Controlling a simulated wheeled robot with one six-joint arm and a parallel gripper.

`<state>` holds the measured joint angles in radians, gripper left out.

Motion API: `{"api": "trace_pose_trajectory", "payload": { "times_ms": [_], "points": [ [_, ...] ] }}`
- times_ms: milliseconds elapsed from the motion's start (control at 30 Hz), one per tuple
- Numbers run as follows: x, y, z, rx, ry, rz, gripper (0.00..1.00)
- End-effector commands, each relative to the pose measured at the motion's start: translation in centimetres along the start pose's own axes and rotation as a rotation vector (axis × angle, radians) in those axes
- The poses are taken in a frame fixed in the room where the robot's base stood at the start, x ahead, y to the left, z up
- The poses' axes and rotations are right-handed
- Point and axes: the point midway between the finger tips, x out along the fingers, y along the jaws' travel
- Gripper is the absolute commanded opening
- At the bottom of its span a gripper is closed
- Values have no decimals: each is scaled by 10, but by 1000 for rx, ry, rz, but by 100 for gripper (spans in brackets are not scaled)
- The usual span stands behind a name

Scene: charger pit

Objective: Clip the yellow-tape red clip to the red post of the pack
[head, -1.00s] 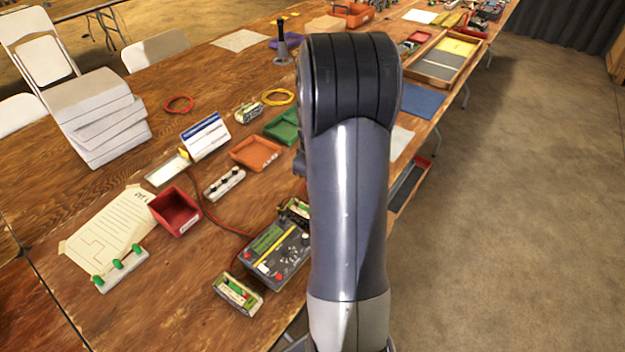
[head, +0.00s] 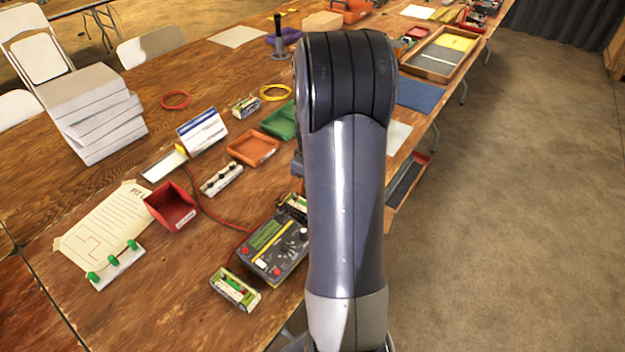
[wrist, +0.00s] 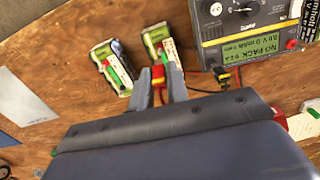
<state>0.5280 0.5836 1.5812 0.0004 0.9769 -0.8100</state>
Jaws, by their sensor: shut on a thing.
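In the wrist view my gripper (wrist: 158,68) is shut on a red clip with yellow on it (wrist: 158,77); a red lead runs back from it between the fingers. One pack (wrist: 157,38) lies just beyond the fingertips, partly hidden by them. A second pack (wrist: 104,54) lies to its left. Both have pale labels and green and red parts; I cannot make out which is the red post, nor whether the clip touches a pack. In the head view my arm hides the gripper. Packs lie at the charger's near side (head: 236,290) and far side (head: 294,204).
The charger (head: 273,247) is close by; in the wrist view its display (wrist: 262,46) reads "NO PACK". A dark clip (wrist: 222,76) with a black lead lies beside it. A red bin (head: 170,206), an orange tray (head: 252,148) and a white rack with green knobs (head: 118,267) stand left.

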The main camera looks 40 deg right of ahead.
Motion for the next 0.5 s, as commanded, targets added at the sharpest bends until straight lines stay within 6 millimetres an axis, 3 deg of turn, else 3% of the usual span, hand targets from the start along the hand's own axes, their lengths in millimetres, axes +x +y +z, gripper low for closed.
{"api": "trace_pose_trajectory", "payload": {
  "times_ms": [500],
  "points": [
    [34,0,0,0,-1,-1,3]
  ]
}}
